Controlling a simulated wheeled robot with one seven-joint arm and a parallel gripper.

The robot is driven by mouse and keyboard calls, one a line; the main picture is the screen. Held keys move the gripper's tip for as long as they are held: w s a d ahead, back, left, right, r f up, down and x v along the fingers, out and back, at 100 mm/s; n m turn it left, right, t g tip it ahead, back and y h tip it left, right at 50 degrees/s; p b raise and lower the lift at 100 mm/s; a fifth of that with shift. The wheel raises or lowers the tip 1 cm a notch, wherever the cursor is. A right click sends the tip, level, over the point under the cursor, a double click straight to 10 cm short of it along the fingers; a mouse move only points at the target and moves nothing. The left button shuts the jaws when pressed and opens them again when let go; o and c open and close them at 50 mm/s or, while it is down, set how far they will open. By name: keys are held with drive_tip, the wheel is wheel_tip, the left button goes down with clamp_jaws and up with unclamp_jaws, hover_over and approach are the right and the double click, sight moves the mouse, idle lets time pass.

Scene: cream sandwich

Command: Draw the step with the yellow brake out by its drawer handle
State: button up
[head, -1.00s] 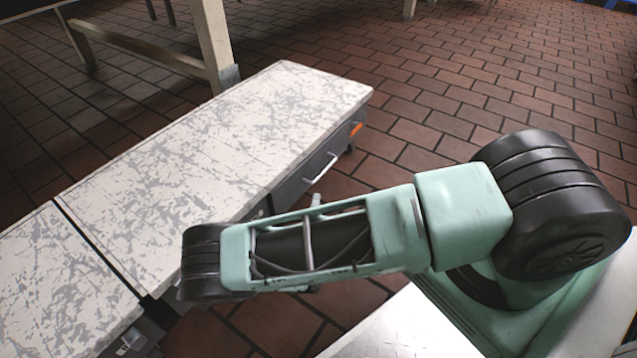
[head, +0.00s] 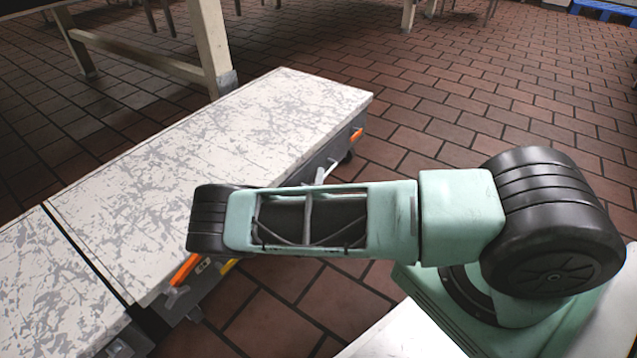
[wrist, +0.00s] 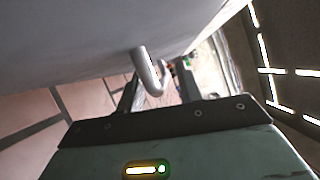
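A long low step (head: 200,130) with a scuffed white top and grey side runs diagonally across the head view. A small yellow part (head: 228,266) shows low on its side, just below my arm, mostly hidden. In the wrist view a grey drawer front (wrist: 100,35) fills the upper left, and its bent metal handle (wrist: 150,72) sticks out toward my gripper. My gripper (wrist: 160,92) is open, with one dark finger on each side of the handle in the picture. I cannot tell whether they touch it. My arm hides my gripper in the head view.
An orange part (head: 185,268) shows near the step's close end and another orange part (head: 356,135) at its far end. A second white-topped unit (head: 45,290) adjoins at lower left. A wooden table leg (head: 212,50) stands behind. Brick floor (head: 450,110) is open to the right.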

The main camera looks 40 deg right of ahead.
clamp_jaws()
idle(1.4)
